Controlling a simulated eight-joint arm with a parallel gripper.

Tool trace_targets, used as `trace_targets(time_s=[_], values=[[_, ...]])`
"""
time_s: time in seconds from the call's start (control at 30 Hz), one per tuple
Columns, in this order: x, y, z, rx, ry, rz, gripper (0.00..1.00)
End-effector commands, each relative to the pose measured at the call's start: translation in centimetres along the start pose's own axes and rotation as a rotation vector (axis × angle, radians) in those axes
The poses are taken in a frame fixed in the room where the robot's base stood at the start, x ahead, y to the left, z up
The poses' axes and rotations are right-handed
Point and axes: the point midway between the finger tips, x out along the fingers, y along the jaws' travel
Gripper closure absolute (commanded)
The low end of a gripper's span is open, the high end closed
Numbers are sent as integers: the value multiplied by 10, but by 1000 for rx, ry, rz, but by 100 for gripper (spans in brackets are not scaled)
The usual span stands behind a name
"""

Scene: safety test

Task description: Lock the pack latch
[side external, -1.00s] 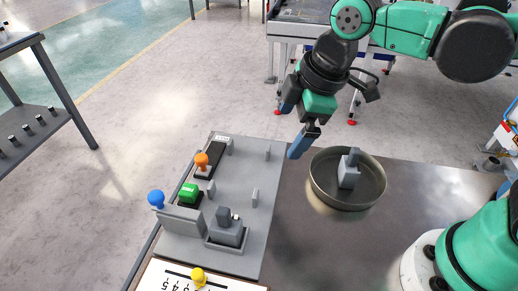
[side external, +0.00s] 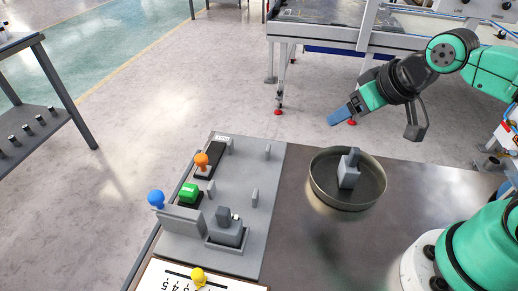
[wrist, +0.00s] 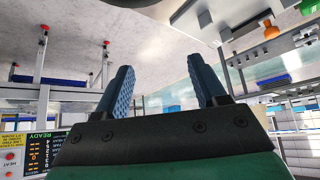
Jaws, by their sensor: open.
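A grey fixture board (side external: 235,185) lies at the left of the table. I cannot tell for sure which part is the pack latch. My gripper (side external: 341,115) is raised beyond the table's far edge, well away from the board, with its fingers pointing left. In the wrist view my gripper (wrist: 163,82) is open and empty.
A round metal pan (side external: 318,190) holding a grey block (side external: 349,170) stands right of the board. A yellow knob (side external: 198,276) sits on a numbered white panel (side external: 170,282) in front. The table's middle (side external: 310,255) is clear. A dark shelf (side external: 40,122) stands at the left.

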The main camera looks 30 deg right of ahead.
Motion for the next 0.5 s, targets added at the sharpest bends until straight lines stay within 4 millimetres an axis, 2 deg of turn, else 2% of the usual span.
trace_targets(time_s=[0.03,0.2,0.37,0.5], values=[[-1,-3,-4,-12,-3,-8,52],[-6,-29,-34,-99,-33,-63,100],[-9,-74,-73,-233,-76,-142,100],[-8,-122,-99,-356,-115,-209,100]])
